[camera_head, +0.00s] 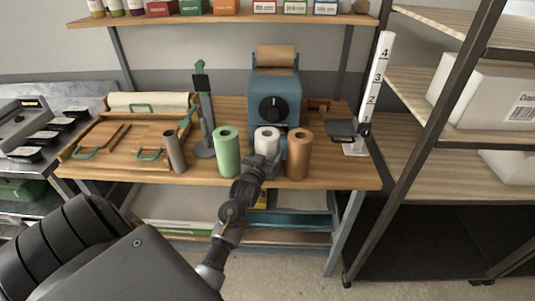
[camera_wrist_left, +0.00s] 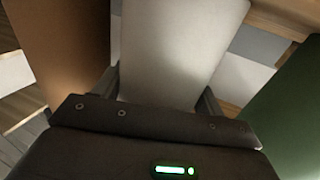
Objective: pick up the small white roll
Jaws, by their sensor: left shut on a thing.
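The small white roll (camera_head: 267,138) stands upright near the front of the wooden table, between a green roll (camera_head: 227,152) and a brown roll (camera_head: 299,154). My left gripper (camera_head: 262,158) reaches it from the front and is shut on it. In the left wrist view the white roll (camera_wrist_left: 175,50) fills the middle, with a finger of my left gripper (camera_wrist_left: 160,95) on each side. The brown roll (camera_wrist_left: 65,50) is close on the left there and the green roll (camera_wrist_left: 295,110) on the right. The lower part of the white roll is hidden by the gripper. My right gripper is not visible.
A blue machine (camera_head: 273,97) with a brown paper roll stands right behind. A grey tube (camera_head: 174,152) and a dark stand (camera_head: 204,110) are to the left, beside wooden boards (camera_head: 120,138) with green handles. A white numbered post (camera_head: 376,90) stands at the right.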

